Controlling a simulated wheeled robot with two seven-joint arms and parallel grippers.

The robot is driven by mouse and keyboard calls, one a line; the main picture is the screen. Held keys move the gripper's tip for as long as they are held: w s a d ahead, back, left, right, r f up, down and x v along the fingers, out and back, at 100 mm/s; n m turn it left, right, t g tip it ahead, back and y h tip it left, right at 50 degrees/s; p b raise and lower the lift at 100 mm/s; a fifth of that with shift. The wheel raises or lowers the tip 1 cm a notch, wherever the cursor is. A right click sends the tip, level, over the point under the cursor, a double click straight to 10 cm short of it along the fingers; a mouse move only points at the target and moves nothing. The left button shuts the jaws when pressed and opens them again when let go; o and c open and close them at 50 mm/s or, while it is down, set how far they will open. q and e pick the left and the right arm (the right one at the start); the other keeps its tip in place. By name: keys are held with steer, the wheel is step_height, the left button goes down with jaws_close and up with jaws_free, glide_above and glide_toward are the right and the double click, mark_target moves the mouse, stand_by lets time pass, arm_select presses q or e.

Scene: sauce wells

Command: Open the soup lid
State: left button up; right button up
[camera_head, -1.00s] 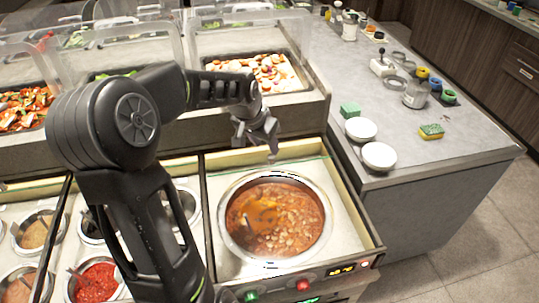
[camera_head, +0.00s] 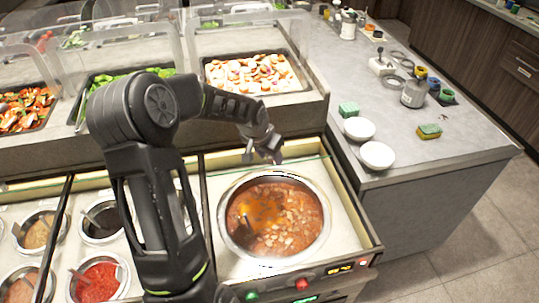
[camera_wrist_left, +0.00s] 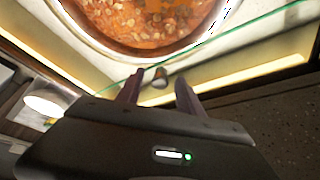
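The soup (camera_head: 285,215) shows orange-red in a round steel pot (camera_head: 224,228) in the front well. A clear pane with a thin green edge (camera_head: 305,162), seemingly the lid, shows behind the pot. The green edge (camera_wrist_left: 245,45) also crosses the left wrist view. How far the pane reaches over the pot is hard to tell. My left gripper (camera_head: 264,156) is just behind the pot, pointing down. My right gripper is out of view.
Food trays behind a raised ledge and clear guards stand at the back, including one with sliced pieces (camera_head: 255,74). Sauce wells (camera_head: 99,280) lie to the left. The right counter holds two white bowls (camera_head: 377,156), a sponge (camera_head: 429,131) and jars (camera_head: 414,93).

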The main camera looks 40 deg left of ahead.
arm_select(q)
jaws_close()
steer(key=shift+a, duration=0.1)
stand_by(1.2)
